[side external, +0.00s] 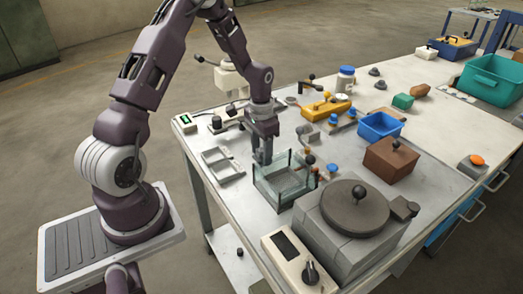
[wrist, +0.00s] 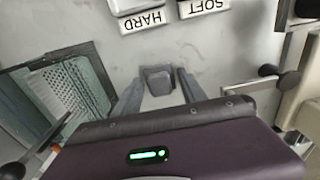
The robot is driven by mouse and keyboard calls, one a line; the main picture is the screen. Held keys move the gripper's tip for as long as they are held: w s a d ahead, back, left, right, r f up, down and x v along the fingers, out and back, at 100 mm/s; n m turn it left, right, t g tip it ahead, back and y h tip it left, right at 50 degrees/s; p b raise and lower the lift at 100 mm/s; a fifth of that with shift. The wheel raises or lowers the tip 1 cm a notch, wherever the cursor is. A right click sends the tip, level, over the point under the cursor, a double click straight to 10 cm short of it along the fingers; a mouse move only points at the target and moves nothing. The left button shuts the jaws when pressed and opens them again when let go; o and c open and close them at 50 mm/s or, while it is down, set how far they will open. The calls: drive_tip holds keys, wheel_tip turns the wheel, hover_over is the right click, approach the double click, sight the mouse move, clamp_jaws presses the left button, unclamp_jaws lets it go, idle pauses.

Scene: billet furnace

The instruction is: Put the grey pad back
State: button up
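My gripper (side external: 262,158) points down over the bench, beside the clear glass tank (side external: 268,193) in the side view. In the wrist view, my gripper (wrist: 159,76) has its two fingers on either side of a small grey pad (wrist: 157,82), and their tips appear to close on it. Beyond the pad are two pale trays with labels, HARD (wrist: 143,21) and SOFT (wrist: 203,6). In the side view the pale trays (side external: 222,164) lie left of my gripper. The pad is hard to make out there.
The glass tank with a mesh plate (wrist: 72,88) is close on the left in the wrist view. A grey block with a round dark plate (side external: 355,206) stands at the front. A yellow device (side external: 326,107), blue bin (side external: 380,126) and brown box (side external: 391,159) stand to the right.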

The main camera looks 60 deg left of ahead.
sight(261, 150)
drive_tip(key=shift+o, duration=0.7)
wheel_tip(261, 150, up, 12)
drive_tip(key=s+d+r+t, duration=0.1)
drive_tip(key=s+d+r, duration=0.3)
drive_tip(key=d+r, duration=0.3)
drive_tip(key=s+d+r+t, duration=0.2)
drive_tip(key=s+d, duration=0.3)
drive_tip(key=s, duration=0.4)
drive_tip(key=s+d+r+t, duration=0.2)
drive_tip(key=s+d+r, duration=0.3)
drive_tip(key=s, duration=0.4)
drive_tip(key=shift+d, duration=0.5)
drive_tip(key=shift+w, duration=0.1)
